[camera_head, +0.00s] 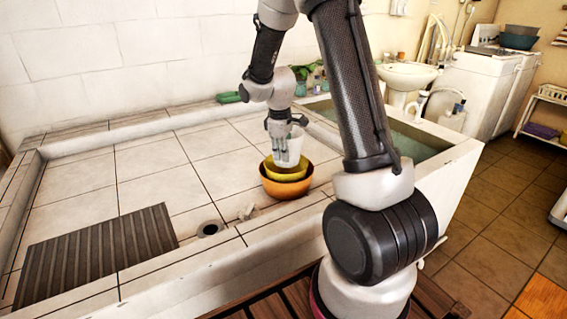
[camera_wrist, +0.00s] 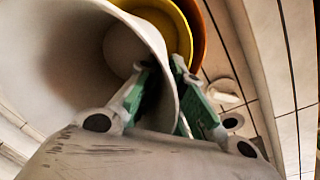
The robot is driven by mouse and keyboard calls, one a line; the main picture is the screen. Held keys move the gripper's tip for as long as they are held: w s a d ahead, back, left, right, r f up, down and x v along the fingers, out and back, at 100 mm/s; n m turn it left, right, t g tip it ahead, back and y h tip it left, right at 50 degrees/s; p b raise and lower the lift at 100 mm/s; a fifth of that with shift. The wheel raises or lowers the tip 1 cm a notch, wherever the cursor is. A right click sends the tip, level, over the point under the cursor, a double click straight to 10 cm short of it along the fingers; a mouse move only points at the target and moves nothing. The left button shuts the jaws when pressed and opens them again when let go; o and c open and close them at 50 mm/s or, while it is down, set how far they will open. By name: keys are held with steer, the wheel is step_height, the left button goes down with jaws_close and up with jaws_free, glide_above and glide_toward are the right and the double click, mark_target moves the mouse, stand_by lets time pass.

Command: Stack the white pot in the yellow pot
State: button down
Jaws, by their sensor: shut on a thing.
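My gripper (camera_head: 281,125) is shut on the wall of the white pot (camera_head: 290,150), one finger inside and one outside. In the wrist view the white pot (camera_wrist: 60,50) fills the upper left, between the green finger pads of my gripper (camera_wrist: 168,88). The yellow pot (camera_head: 287,174) sits in an orange bowl (camera_head: 286,190) on the tiled basin top. The white pot's lower end overlaps the yellow pot's opening in the head view. I cannot tell whether they touch. The yellow pot (camera_wrist: 178,22) is partly hidden behind the white pot in the wrist view.
A ribbed grey draining panel (camera_head: 95,255) and a round drain hole (camera_head: 210,229) lie left of the bowl. A small pale object (camera_head: 248,211) lies near the drain. A water-filled trough (camera_head: 415,145) is at the right. The tiles left of the bowl are largely clear.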

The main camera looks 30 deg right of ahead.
mark_target(282, 166)
steer(key=shift+f, duration=1.55)
steer(key=shift+a+f, duration=0.1)
steer(key=shift+f, duration=0.5)
steer(key=c, duration=1.6)
jaws_free()
steer(key=shift+o, duration=0.2)
steer(key=shift+r, duration=0.15)
step_height(282, 166, up, 13)
steer(key=a, duration=0.1)
steer(key=s+a+r+m+t, duration=0.15)
steer(key=s+r+m, duration=0.25)
steer(key=s+r, duration=0.9)
steer(key=s+a+m+t+y, duration=0.1)
steer(key=s+m, duration=0.3)
steer(key=s, duration=1.1)
steer(key=shift+a+f+t, duration=0.15)
steer(key=shift+f+t, duration=0.2)
steer(key=shift+f, duration=0.05)
